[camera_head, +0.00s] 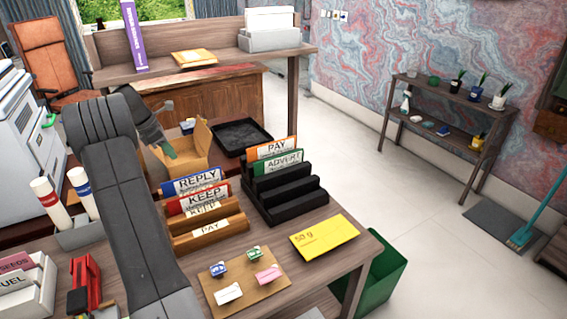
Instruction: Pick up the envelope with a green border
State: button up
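I cannot make out an envelope with a clear green border. A green card marked ADVERT (284,163) stands in the black sorter (290,207), in front of an orange card marked PAY (268,149). A yellow envelope marked 50 g (324,238) lies flat at the desk's right side. Another yellow envelope (196,57) lies on the back shelf.
A wooden sorter (208,240) holds cards marked REPLY (192,181) and KEEP (206,199). A black tray (243,135) lies behind the black sorter. A brown board (245,294) bears small stamps and cards. A green bin (382,270) stands beside the desk.

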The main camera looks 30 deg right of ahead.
aim_at(265, 167)
jog(key=l+u, duration=0.15)
jog(key=l, duration=0.45)
jog(key=l+u, duration=0.1)
jog(key=l, duration=0.45)
jog(key=k+l+u, duration=0.15)
jog(key=l, duration=0.45)
jog(key=k+l+u, duration=0.1)
jog(key=l, duration=0.45)
